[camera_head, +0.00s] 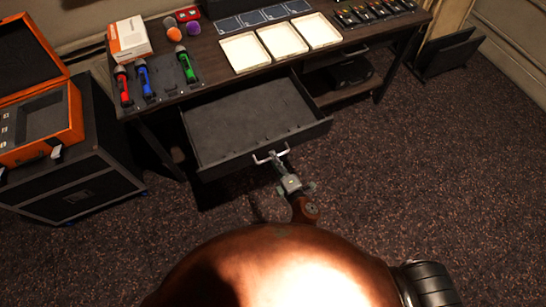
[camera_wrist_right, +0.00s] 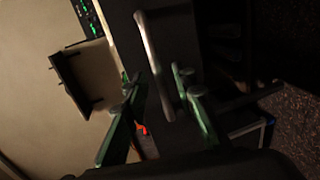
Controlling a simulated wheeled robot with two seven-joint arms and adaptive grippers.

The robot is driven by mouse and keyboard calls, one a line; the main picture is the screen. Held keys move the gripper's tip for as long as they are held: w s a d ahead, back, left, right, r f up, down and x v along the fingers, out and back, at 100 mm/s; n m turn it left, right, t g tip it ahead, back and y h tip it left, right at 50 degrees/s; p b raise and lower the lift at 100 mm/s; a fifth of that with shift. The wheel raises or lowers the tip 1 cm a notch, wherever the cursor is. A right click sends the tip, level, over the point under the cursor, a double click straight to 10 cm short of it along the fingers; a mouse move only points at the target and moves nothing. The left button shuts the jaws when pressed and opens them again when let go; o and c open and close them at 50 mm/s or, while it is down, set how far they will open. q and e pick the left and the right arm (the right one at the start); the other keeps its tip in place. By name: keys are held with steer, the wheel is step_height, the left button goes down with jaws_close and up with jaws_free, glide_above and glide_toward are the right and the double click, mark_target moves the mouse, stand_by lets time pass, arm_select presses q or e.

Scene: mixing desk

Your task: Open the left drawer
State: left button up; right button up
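The left drawer (camera_head: 245,122) is pulled well out from under the desk (camera_head: 208,75), and its dark inside looks empty. Its metal handle shows in the right wrist view as a pale bar (camera_wrist_right: 152,58). My right gripper (camera_head: 272,158) is at the middle of the drawer's front edge. In the right wrist view, the green fingers of my right gripper (camera_wrist_right: 157,82) stand apart on either side of the handle, with gaps visible. Whether either finger touches it lower down is too dark to tell. My left gripper is not in view.
The desk top holds red, blue and green microphones (camera_head: 146,80), a white box (camera_head: 129,38) and cream trays (camera_head: 284,40). A black case (camera_head: 75,180) with an open orange case (camera_head: 45,120) stands left of the drawer. Carpet (camera_head: 420,170) is clear to the right.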

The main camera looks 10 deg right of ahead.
steer(key=v, duration=1)
steer(key=shift+s+d, duration=0.1)
steer(key=shift+s, duration=0.05)
